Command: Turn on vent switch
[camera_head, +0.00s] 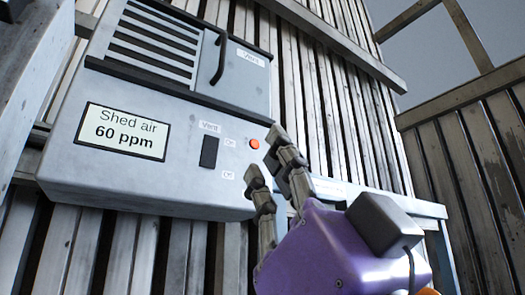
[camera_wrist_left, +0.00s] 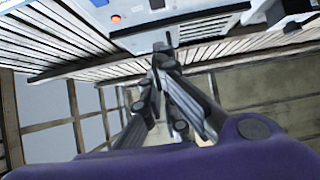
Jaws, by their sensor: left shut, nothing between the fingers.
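The vent switch (camera_head: 209,152) is a dark upright rocker on the grey blower housing (camera_head: 180,190). It has a "Vent" label above it, "On" by its upper end and "Off" by its lower end. I cannot tell which way it is tilted. A round orange-red light or button (camera_head: 254,144) is to its right, and it also shows in the left wrist view (camera_wrist_left: 116,19). My purple left gripper (camera_head: 264,155) is shut and empty, to the right of the switch and apart from it. Its fingertips (camera_wrist_left: 160,52) show in the left wrist view. My right gripper is not in view.
A display (camera_head: 124,132) reads "Shed air 60 ppm" on the housing's left. Above are a slatted grille (camera_head: 150,45) and a vent panel with a dark curved handle (camera_head: 219,58).

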